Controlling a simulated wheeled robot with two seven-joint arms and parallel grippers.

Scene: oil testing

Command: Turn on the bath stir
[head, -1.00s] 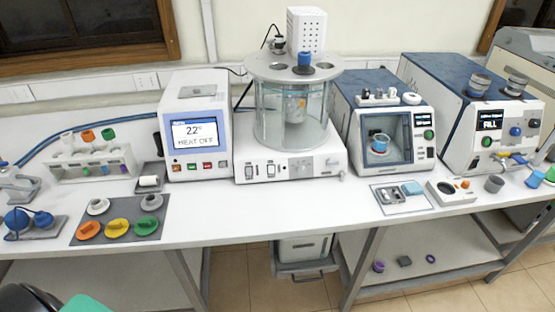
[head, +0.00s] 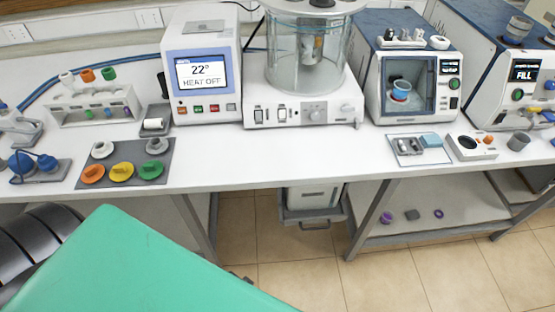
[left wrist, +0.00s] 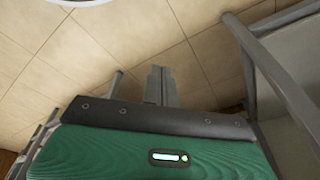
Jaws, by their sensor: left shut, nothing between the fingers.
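The glass bath vessel (head: 311,50) stands on its white base unit (head: 304,93) at the upper middle of the head view; its top is cut off. The base front has two rocker switches, a left one (head: 258,116) and a right one (head: 282,115), and a knob (head: 315,115). Their labels and on or off positions are too small to read. My left gripper (left wrist: 160,84) is shut and empty in the left wrist view, with floor tiles beyond it. In the head view only my green left arm shows, below the bench front, well away from the base. My right gripper is out of view.
The heater unit (head: 200,72) left of the bath reads "22°" and "HEAT OFF". A mat with coloured stoppers (head: 127,174) lies front left. A blue-topped unit (head: 415,83) stands right of the bath. The bench in front of the bath is clear. Bench legs (head: 369,222) stand below.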

